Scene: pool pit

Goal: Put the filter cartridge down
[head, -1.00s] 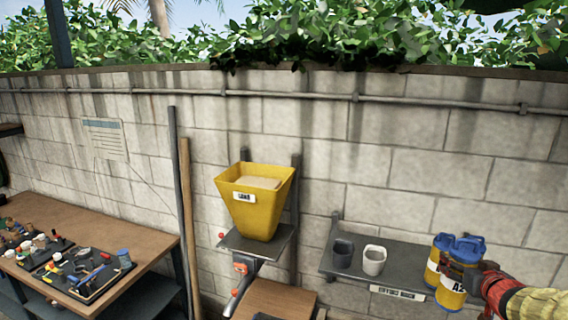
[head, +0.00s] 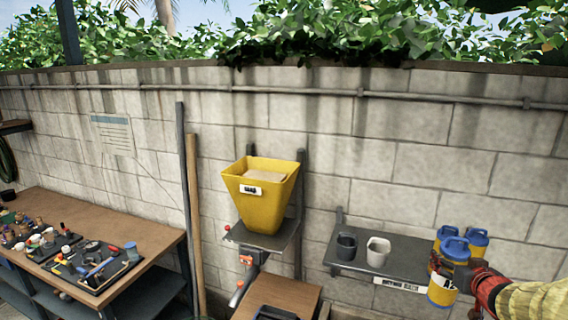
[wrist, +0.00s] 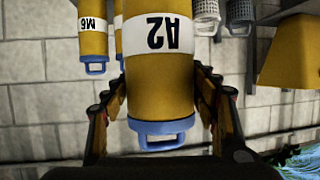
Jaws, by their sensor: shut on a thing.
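The filter cartridge (head: 441,296) is a yellow cylinder with a blue handled cap and a white label; the label reads A2 in the wrist view (wrist: 158,85). My gripper (head: 462,279) is shut around its body, with a finger on each side in the wrist view (wrist: 160,105). In the head view the cartridge overlaps the right end of the drying rack shelf (head: 350,263), apparently in front of it; contact with the shelf cannot be told. Two similar cartridges stand behind it, one at right (head: 479,240); one shows an M6 label in the wrist view (wrist: 92,42).
A dark cup (head: 346,247) and a white cup (head: 378,252) stand on the shelf's left part, with bare shelf right of the white cup. A yellow hopper (head: 262,205) stands on a wall bracket. A cluttered workbench (head: 150,240) is at left.

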